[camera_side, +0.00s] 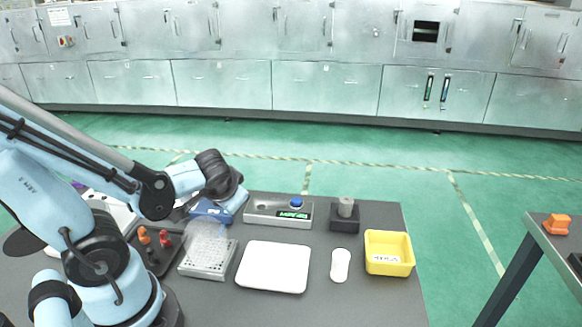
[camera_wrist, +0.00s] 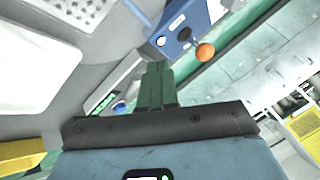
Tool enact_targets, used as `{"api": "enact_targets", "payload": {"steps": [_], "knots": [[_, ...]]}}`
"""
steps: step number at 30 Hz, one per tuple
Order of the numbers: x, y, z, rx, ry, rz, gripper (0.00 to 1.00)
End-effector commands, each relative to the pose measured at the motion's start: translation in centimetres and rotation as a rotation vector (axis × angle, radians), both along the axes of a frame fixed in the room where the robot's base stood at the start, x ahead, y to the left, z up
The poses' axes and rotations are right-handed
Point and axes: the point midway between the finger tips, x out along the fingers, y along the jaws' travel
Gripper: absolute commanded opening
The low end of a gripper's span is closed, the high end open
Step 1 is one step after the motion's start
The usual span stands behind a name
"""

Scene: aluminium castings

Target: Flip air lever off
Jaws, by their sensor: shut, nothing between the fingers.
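A blue box (camera_wrist: 178,25) with a dark round spot and an orange ball knob (camera_wrist: 204,50) at its edge shows at the top of the wrist view; the knob appears to be the air lever's end. In the side view the blue box (camera_side: 207,209) stands at the table's back left, partly hidden by my arm, and the knob is not visible. A whitish haze (camera_side: 206,236) hangs over the perforated plate (camera_side: 207,262) in front of it. My gripper (camera_wrist: 158,66) is shut and empty, its green fingers pointing towards the box, the knob right of the tips. Contact cannot be told.
A grey fixture (camera_side: 265,217) with a blue button (camera_side: 297,202) stands right of the box. A white tray (camera_side: 273,268), a white oval piece (camera_side: 340,265), a yellow bin (camera_side: 389,268) and a black block (camera_side: 345,224) with a metal cylinder are further right. Small orange and red parts lie left.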

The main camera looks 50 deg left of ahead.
Motion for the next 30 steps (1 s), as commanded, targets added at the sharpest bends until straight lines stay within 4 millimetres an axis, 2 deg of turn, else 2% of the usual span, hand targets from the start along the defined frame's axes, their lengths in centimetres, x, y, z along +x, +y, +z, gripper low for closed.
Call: {"api": "enact_targets", "payload": {"steps": [6, 12, 30], "knots": [[-0.5, 2.4, 0.1, 0.0, -0.001, 0.006, 0.0], [-0.6, 3.6, 0.2, 0.0, -0.001, 0.003, 0.0], [-0.6, 4.0, 0.3, -0.007, 0.005, 0.001, 0.0]]}}
